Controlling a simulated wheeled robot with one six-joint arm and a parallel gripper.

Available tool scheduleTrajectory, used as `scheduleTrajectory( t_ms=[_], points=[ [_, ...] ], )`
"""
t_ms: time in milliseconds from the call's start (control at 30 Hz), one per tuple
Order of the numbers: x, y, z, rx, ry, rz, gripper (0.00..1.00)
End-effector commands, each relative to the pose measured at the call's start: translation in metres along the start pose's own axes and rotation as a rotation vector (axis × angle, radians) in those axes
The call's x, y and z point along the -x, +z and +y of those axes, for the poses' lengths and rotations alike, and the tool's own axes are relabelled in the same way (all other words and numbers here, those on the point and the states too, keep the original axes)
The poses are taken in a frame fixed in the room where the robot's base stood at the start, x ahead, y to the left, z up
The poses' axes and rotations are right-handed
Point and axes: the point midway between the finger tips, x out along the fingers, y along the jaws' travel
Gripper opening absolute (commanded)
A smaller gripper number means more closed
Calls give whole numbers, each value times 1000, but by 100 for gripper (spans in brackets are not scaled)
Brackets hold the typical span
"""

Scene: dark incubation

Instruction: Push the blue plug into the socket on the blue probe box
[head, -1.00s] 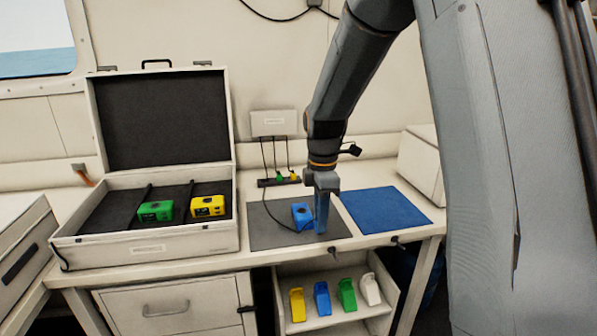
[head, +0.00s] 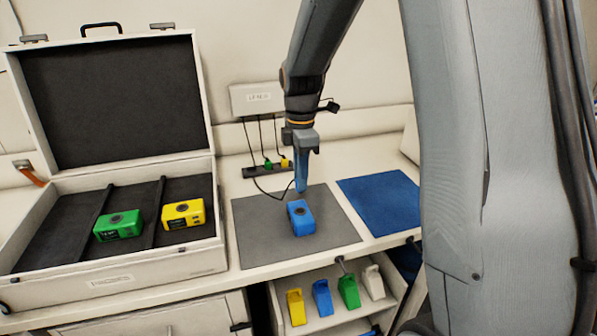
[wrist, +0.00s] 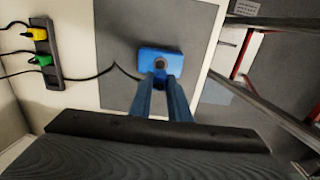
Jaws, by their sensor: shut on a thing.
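The blue probe box (head: 301,219) stands on the grey mat; it also shows in the wrist view (wrist: 146,56), with a dark round socket (wrist: 159,64) on its top. My gripper (head: 302,189) points down with its fingertips just above the far edge of the box in the head view. In the wrist view the two fingers (wrist: 161,82) reach towards the socket, close together. They are shut on the blue plug (wrist: 160,76), which is mostly hidden between them. A black cable (wrist: 88,77) runs from the power strip to the fingertips. The plug looks apart from the socket, though the gap is hard to judge.
A power strip (head: 268,171) holds a green and a yellow plug. An open case (head: 112,282) on the left holds a green box (head: 119,225) and a yellow box (head: 184,214). A blue mat (head: 380,203) lies empty at right. Coloured holders stand on a shelf below.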

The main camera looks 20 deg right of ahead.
Motion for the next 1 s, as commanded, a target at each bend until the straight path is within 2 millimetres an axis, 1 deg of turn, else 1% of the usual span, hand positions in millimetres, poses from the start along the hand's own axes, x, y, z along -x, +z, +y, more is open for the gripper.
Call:
scheduleTrajectory(
  t_ms=[267, 467, 1000],
  points=[
    [-1, 0, 0, 0, 0, 0, 0],
    [-8, 1, 0, -1, 0, 0, 0],
    [-52, 1, 0, -3, 0, 0, 0]
  ],
)
